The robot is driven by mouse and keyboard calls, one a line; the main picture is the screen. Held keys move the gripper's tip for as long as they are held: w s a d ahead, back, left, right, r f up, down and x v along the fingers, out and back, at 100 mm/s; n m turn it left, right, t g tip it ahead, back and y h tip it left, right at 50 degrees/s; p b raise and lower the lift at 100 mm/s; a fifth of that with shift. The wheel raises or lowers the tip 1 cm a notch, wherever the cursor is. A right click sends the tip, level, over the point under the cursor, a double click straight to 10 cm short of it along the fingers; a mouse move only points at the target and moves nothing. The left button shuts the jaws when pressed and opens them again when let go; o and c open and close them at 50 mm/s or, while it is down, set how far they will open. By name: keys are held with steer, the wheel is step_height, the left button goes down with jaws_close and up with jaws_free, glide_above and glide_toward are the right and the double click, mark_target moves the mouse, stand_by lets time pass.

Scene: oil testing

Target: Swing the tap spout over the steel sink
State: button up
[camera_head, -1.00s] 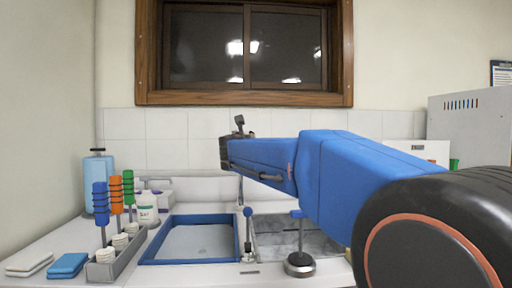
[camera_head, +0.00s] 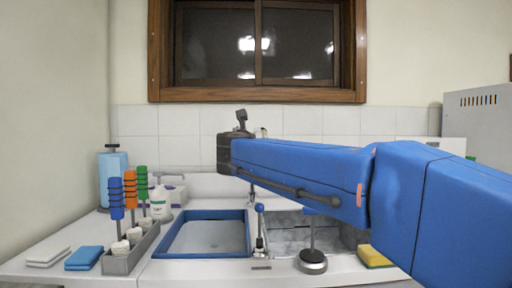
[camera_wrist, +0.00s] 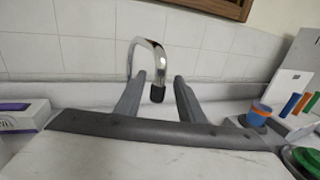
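The tap spout (camera_wrist: 153,46) is a chrome gooseneck with a black nozzle, upright in front of the tiled wall in the wrist view. My gripper (camera_wrist: 158,88) is open, with its grey fingers on either side of the spout's black nozzle end. I see gaps and no clear contact. In the head view my blue arm covers the fingers and most of the tap. The grey basin (camera_head: 291,236), likely the steel sink, lies right of a blue-rimmed basin (camera_head: 247,236) and is partly hidden by my arm.
A rack (camera_head: 119,264) with coloured brushes, a blue sponge (camera_head: 84,258) and bottles stand on the left. A blue-knobbed lever (camera_head: 260,232), a round metal base (camera_head: 312,262) and a yellow sponge (camera_head: 374,256) are near the front edge.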

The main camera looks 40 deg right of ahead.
steer(key=v, duration=0.7)
steer(key=shift+s+a, duration=0.2)
steer(key=shift+a, duration=0.1)
steer(key=shift+r, duration=0.15)
steer(key=c, duration=0.7)
steer(key=r+m+g, duration=0.1)
steer(key=m, duration=0.1)
steer(key=d+r+m, duration=0.1)
steer(key=m, duration=0.1)
steer(key=w+d+r+m+g, duration=0.1)
steer(key=m, duration=0.2)
steer(key=shift+r+g, duration=0.1)
steer(key=shift+g, duration=0.2)
jaws_close()
steer(key=w+a+r+m+g+y, duration=0.2)
steer(key=w+a+m+g+y, duration=0.15)
steer(key=m, duration=0.85)
steer(key=w+a+r+m+g+y, duration=0.2)
steer(key=w+m+y, duration=0.15)
steer(key=m, duration=0.75)
steer(key=d+f, duration=0.7)
steer(key=d, duration=0.2)
steer(key=shift+d+f, duration=0.15)
steer(key=shift+f, duration=0.2)
